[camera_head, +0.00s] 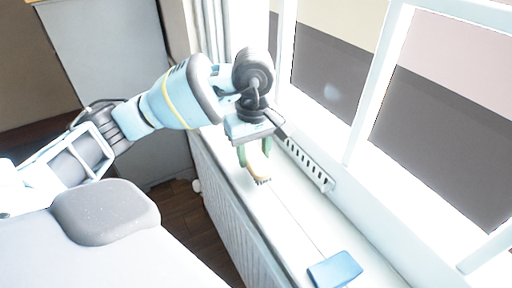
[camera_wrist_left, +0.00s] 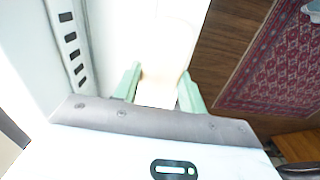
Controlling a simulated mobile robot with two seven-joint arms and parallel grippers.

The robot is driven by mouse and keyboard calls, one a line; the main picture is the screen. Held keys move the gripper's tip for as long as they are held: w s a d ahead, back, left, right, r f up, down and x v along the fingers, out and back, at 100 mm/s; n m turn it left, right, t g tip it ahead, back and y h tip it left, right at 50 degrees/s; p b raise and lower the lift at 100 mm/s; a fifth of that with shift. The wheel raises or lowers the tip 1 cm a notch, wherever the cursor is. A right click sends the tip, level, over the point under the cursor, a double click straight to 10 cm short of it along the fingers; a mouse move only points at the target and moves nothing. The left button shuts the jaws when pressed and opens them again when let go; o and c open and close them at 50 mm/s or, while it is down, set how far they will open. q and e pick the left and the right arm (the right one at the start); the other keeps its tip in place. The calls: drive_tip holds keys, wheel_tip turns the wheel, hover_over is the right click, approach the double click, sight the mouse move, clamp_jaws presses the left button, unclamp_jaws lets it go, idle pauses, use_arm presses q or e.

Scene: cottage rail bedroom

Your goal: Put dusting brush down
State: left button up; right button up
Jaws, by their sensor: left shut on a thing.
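My left gripper (camera_head: 255,157) has green fingers and is over the white windowsill (camera_head: 289,226). It is shut on the dusting brush (camera_head: 259,172), a small tan piece with a darker lower edge that hangs below the fingertips. In the left wrist view the brush (camera_wrist_left: 160,89) shows as a pale, washed-out shape between the two green fingers. I cannot tell whether the brush touches the sill. My right gripper is not in view.
A blue flat block (camera_head: 335,270) lies on the sill nearer to me. A slotted strip (camera_head: 308,165) runs beside the window frame. A ribbed white radiator (camera_head: 226,201) is below the sill. The sill between brush and block is clear. A red patterned rug (camera_wrist_left: 268,58) lies on the wooden floor.

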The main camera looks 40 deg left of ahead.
sight(254, 150)
use_arm(q)
drive_tip(key=shift+w+a, duration=0.25)
drive_tip(key=shift+w, duration=0.05)
drive_tip(key=f, duration=0.2)
drive_tip(key=shift+w+a+f+p, duration=0.25)
drive_tip(key=shift+w+f+p, duration=0.05)
drive_tip(key=shift+f, duration=0.4)
drive_tip(key=shift+c, duration=0.3)
drive_tip(key=o, duration=0.9)
drive_tip(key=shift+o, duration=0.2)
drive_tip(key=shift+f, duration=0.25)
drive_tip(key=r, duration=0.8)
drive_tip(key=shift+d+b, duration=0.2)
drive_tip(key=shift+b, duration=0.1)
drive_tip(key=shift+a, duration=0.1)
